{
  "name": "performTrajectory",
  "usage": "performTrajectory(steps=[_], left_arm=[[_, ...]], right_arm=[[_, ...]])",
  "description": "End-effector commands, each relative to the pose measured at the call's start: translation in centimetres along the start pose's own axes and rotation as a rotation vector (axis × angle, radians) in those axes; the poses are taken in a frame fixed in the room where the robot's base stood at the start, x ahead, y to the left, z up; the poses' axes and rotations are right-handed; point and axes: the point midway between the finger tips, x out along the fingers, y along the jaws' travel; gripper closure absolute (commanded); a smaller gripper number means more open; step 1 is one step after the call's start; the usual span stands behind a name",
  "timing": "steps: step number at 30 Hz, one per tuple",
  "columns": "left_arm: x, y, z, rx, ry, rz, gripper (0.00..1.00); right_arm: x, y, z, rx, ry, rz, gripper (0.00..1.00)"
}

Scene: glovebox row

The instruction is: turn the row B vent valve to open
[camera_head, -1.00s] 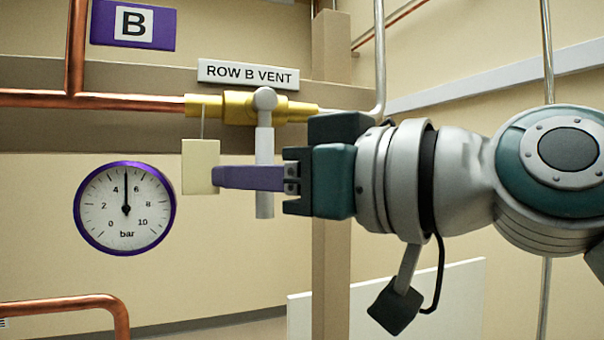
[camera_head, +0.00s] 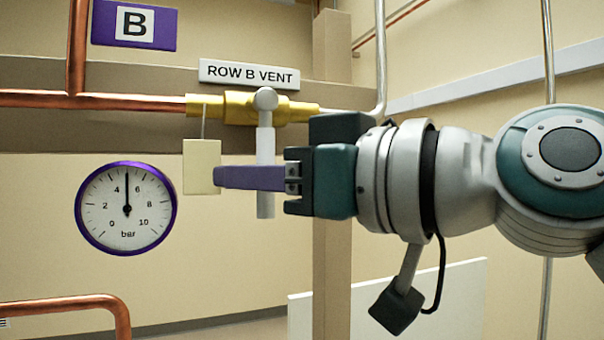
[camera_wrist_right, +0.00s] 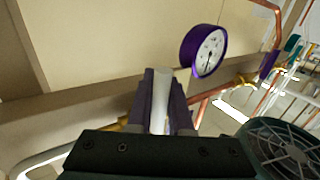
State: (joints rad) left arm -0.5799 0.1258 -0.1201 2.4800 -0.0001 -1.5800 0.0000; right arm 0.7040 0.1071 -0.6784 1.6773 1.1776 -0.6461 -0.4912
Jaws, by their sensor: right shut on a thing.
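The row B vent valve is a brass body (camera_head: 240,107) on a horizontal copper pipe, under a white "ROW B VENT" label (camera_head: 249,74). Its light grey lever handle (camera_head: 265,142) hangs straight down, across the pipe. My right gripper (camera_head: 230,177) comes in from the right with its purple fingers level at the handle's lower part. In the right wrist view the handle (camera_wrist_right: 161,100) stands between the two fingers, which are shut on it. My left gripper is in neither view.
A cream tag (camera_head: 201,167) hangs from the brass body, close to the fingertips. A purple-rimmed gauge (camera_head: 127,208) is at the left, its needle near 5 bar. A purple "B" sign (camera_head: 134,25) is above. A copper pipe (camera_head: 70,305) runs at lower left.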

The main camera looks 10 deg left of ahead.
Motion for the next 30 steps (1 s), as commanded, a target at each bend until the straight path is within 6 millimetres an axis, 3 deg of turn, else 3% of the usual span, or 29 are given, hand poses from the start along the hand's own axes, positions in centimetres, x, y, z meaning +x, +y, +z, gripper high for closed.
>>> performTrajectory(steps=[14, 30], left_arm=[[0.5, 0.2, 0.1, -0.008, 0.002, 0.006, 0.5], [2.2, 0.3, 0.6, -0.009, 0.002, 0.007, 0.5]], right_arm=[[-0.2, 0.2, 0.1, -0.037, -0.022, 0.0, 1.0], [-1.4, 2.2, 0.1, -0.337, -0.224, 0.002, 1.0]])
